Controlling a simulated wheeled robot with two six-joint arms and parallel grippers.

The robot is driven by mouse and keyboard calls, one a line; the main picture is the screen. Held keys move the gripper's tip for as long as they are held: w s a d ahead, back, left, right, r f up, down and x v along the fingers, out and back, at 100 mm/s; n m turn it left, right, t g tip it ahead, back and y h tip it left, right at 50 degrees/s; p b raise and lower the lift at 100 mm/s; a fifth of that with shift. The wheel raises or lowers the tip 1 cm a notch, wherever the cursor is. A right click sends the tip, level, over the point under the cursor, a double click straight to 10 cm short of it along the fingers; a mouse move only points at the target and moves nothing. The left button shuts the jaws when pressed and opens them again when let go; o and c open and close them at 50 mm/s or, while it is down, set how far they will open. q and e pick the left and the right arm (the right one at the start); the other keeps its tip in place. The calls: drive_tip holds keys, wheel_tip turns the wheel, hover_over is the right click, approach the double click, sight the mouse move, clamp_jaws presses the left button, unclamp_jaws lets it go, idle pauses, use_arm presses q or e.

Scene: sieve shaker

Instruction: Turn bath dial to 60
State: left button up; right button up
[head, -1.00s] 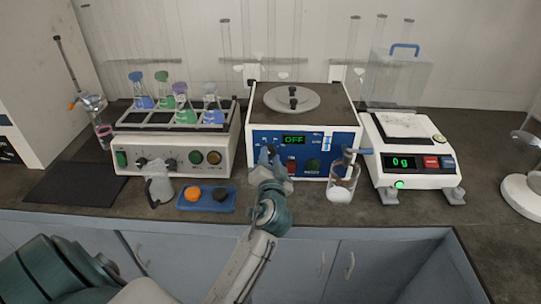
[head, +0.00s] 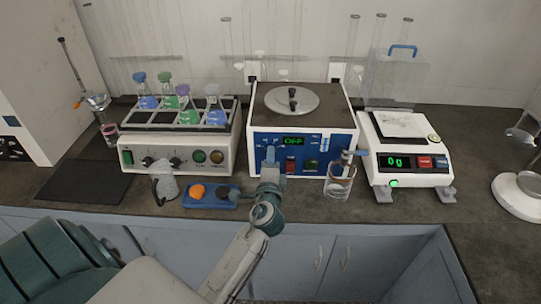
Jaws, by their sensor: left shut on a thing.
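The water bath (head: 304,145) has a blue front panel, a round lid on top and a green display (head: 293,141) that reads OFF. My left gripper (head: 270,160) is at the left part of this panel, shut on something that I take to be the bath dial. The dial itself is hidden behind the fingers, so its setting cannot be read. A red switch and a dark green switch (head: 310,165) show to the right of the gripper. My right gripper is not in view.
A shaker with colored flasks (head: 180,150) stands to the left. A glass beaker (head: 340,183) stands close in front of the bath's right corner. A balance (head: 410,163) reading 0 g is at the right. A blue tray (head: 229,203) with stoppers lies at the front left.

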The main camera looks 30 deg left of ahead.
use_arm(q)
drive_tip(key=shift+r+m+p, duration=0.25)
drive_tip(key=shift+m+p, duration=0.35)
drive_tip(key=shift+m, duration=0.6)
drive_tip(key=shift+w, duration=0.1)
drive_tip(key=o, duration=0.7)
drive_tip(key=shift+a, duration=0.1)
drive_tip(key=shift+o, duration=1.4)
drive_tip(key=shift+a+f, duration=0.1)
drive_tip(key=shift+f, duration=0.1)
drive_tip(key=b+v, duration=0.3)
drive_tip(key=v, duration=0.7)
drive_tip(key=shift+s, duration=0.35)
